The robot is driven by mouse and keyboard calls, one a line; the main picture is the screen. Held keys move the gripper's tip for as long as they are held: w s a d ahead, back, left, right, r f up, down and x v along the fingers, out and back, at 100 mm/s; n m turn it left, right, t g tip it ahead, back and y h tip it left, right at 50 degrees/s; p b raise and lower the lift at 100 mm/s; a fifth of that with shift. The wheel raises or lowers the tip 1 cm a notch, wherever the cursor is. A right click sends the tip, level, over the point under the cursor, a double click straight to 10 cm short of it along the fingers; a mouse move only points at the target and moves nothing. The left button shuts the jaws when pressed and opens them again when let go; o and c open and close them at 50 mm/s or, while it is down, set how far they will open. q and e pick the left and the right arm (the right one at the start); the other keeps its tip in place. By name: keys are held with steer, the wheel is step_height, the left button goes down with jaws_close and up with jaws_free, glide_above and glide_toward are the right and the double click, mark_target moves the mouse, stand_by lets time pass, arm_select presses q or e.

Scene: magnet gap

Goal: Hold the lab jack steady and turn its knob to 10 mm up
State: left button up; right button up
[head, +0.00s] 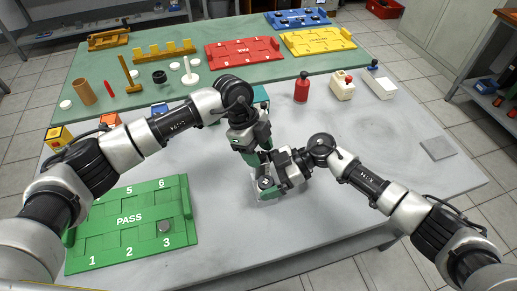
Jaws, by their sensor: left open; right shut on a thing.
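The lab jack (267,195) appears as a small green and pale device on the grey table in the middle of the head view, largely covered by my two hands. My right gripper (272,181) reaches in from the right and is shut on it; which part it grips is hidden. My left gripper (256,160) points down just above and behind the jack, open. Whether its fingers touch the jack cannot be told. The knob and any height reading are too small or hidden to make out.
A green PASS tray (105,247) lies at the front left with a small grey piece in it. A red bottle (301,91) and white boxes stand at the back right. A red tray (243,52) and yellow tray (318,41) lie behind. The table's right side is mostly clear.

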arm_select(q)
steer(key=c, duration=0.9)
steer(key=shift+c, duration=0.2)
steer(key=shift+m, duration=0.3)
steer(key=shift+w+d+m+g+y, duration=0.1)
steer(key=shift+m+g+y, duration=0.3)
steer(key=shift+m, duration=0.9)
steer(key=shift+w+m+g+y, duration=0.1)
steer(key=shift+m+g+y, duration=0.3)
steer(key=shift+m, duration=0.9)
steer(key=o, duration=0.9)
steer(key=shift+o, duration=0.2)
steer(key=shift+s, duration=0.1)
